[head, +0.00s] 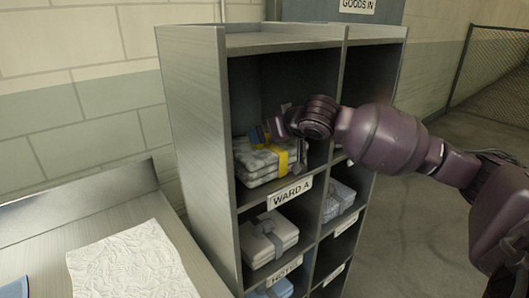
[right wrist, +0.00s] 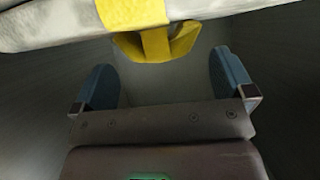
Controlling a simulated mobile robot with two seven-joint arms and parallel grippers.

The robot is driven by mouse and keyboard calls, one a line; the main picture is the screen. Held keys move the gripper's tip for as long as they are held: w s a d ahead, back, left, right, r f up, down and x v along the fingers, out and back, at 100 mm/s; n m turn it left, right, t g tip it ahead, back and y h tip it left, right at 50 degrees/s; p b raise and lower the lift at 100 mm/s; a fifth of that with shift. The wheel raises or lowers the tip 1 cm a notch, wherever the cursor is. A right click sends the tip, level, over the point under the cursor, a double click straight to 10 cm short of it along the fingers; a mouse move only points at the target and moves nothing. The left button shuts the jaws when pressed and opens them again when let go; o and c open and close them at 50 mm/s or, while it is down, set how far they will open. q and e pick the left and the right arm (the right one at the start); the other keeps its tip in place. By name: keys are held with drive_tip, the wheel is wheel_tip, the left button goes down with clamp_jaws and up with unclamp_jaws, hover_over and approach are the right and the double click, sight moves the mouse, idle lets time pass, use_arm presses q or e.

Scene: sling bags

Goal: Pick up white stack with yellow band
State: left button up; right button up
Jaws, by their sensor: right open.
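The white stack with yellow band (head: 258,163) lies folded in the upper left compartment of the shelf, above the "WARD A" label. Its yellow band (head: 284,163) shows at the right of its front. My right gripper (head: 281,147) is at the compartment opening, by the band. In the right wrist view the gripper (right wrist: 163,78) is open, with a blue pad on each side. The white stack (right wrist: 50,22) crosses the top there, and the band's yellow knot (right wrist: 155,44) hangs between the pads, apart from both. My left gripper is not in view.
The grey shelf (head: 195,130) has side walls and a divider close to my right gripper. A white stack with grey band (head: 267,240) lies one compartment below; another banded stack (head: 339,198) lies to the right. A crumpled white sheet (head: 130,268) covers part of the left table.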

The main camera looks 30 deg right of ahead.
drive_tip(key=shift+x, duration=1.2)
drive_tip(key=shift+c, duration=0.5)
drive_tip(key=shift+r, duration=0.1)
drive_tip(key=c, duration=1.6)
